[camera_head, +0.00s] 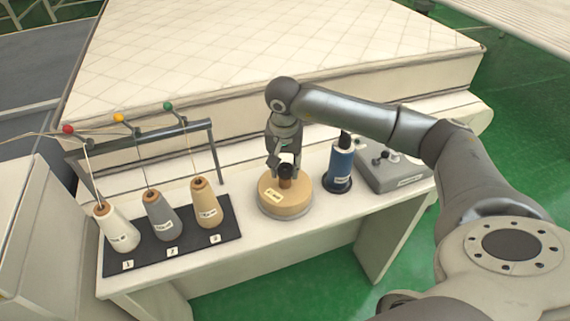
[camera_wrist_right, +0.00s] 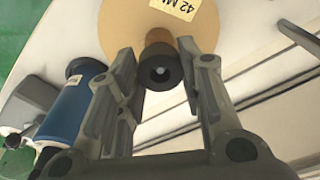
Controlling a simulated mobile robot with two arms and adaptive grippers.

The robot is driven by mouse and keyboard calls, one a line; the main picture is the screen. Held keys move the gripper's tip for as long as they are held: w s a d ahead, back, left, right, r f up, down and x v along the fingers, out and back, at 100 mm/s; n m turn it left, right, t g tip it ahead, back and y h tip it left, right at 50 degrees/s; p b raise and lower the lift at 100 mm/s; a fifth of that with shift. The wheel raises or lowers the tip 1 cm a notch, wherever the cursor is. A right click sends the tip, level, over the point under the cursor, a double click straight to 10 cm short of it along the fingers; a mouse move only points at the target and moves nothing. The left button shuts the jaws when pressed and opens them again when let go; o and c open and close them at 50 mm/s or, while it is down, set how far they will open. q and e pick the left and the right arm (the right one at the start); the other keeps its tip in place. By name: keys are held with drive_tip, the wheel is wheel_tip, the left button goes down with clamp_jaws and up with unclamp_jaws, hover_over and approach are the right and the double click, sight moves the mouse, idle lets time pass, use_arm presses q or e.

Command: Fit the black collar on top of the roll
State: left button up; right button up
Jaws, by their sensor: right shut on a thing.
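The tan roll (camera_head: 285,200) is a wide disc with a pale label and a narrower brown core. It stands upright on the white table and also shows in the wrist view (camera_wrist_right: 204,32). The black collar (camera_head: 286,170) is at the top of the core; in the wrist view (camera_wrist_right: 160,72) it appears as a black ring with a pale centre. My right gripper (camera_head: 286,164) points down over the roll, shut on the collar, with a finger on each side of it in the wrist view (camera_wrist_right: 160,60). Whether the collar is fully seated I cannot tell. My left gripper is out of view.
White (camera_head: 118,230), grey (camera_head: 164,217) and tan (camera_head: 206,203) thread cones stand left on a black mat (camera_head: 185,250), under a thread rack (camera_head: 140,152). A mattress (camera_head: 260,50) lies behind.

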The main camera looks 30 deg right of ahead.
sight(284, 172)
drive_tip(key=shift+f+b, duration=0.4)
drive_tip(key=shift+f, duration=0.1)
drive_tip(key=o, duration=1.1)
drive_tip(key=shift+r, duration=0.15)
wheel_tip(284, 172, up, 12)
drive_tip(key=s, duration=0.1)
drive_tip(key=shift+a, duration=0.45)
drive_tip(key=shift+f, duration=0.2)
